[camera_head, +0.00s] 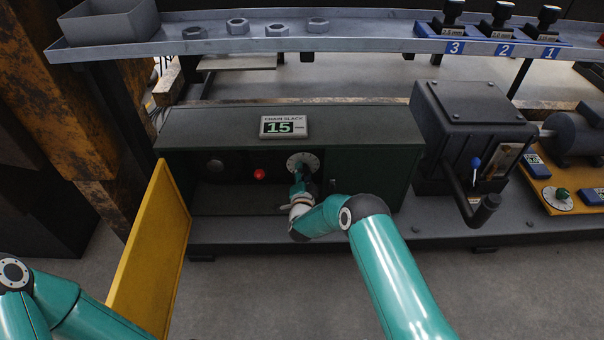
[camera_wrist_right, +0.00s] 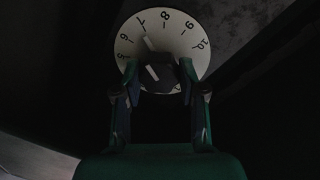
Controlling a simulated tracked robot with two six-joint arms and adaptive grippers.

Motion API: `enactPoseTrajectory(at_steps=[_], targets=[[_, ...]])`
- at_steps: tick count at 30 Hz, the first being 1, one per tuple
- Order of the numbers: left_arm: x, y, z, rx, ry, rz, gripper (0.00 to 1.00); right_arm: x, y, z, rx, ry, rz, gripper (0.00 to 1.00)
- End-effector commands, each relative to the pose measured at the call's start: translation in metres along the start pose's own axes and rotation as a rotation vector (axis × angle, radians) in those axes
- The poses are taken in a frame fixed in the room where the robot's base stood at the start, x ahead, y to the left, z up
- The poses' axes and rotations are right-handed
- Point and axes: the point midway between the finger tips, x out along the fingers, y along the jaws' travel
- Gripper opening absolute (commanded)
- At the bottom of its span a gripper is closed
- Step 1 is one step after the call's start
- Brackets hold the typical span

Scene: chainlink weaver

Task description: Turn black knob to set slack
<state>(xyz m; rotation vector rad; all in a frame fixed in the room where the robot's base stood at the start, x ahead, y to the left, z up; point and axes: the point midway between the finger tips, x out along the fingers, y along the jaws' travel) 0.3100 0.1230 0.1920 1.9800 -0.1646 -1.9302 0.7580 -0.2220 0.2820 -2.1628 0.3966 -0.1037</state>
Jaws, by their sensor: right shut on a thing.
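The black knob (camera_wrist_right: 160,75) sits at the centre of a round white dial (camera_wrist_right: 135,47) with numbers around its rim. Its white pointer marks aim up and slightly left, near the 7. My right gripper (camera_wrist_right: 159,72) has a finger on each side of the knob and is shut on it. In the head view, the right gripper (camera_head: 301,177) reaches into the open cabinet and partly covers the dial (camera_head: 303,160). The chain slack display (camera_head: 285,127) on the cabinet top reads 15. My left arm shows at the lower left; its gripper is out of view.
The cabinet's yellow door (camera_head: 151,250) stands open on the left. A red button (camera_head: 259,174) sits left of the dial. A dark machine with a crank (camera_head: 470,190) stands to the right. A shelf (camera_head: 230,43) with nuts and a tray crosses above.

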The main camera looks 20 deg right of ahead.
Motion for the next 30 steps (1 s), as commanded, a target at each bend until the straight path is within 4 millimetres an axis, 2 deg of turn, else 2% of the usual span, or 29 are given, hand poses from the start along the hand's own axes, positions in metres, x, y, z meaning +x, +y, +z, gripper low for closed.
enactPoseTrajectory(at_steps=[18, 19, 21, 23, 30], targets=[[0.0001, 0.0, 0.0, 0.0, 0.0, 0.0, 0.4, 0.0, 0.0027, -0.0009, 0.051, -0.003, 0.005, 0.06], [0.0001, 0.0, 0.0, 0.0, 0.0, 0.0, 0.4, 0.0, 0.0027, -0.0009, 0.051, -0.003, 0.005, 0.44], [0.0001, 0.0, 0.0, 0.0, 0.0, 0.0, 0.4, 0.0, 0.0026, -0.0008, 0.05, -0.003, 0.005, 0.56], [0.0001, 0.0, 0.0, 0.0, 0.0, 0.0, 0.4, 0.0, 0.0024, -0.0008, 0.05, -0.003, 0.004, 0.66], [0.0001, 0.0, 0.0, 0.0, 0.0, 0.0, 0.4, 0.0, 0.0014, -0.0006, 0.05, -0.003, 0.002, 0.66]])
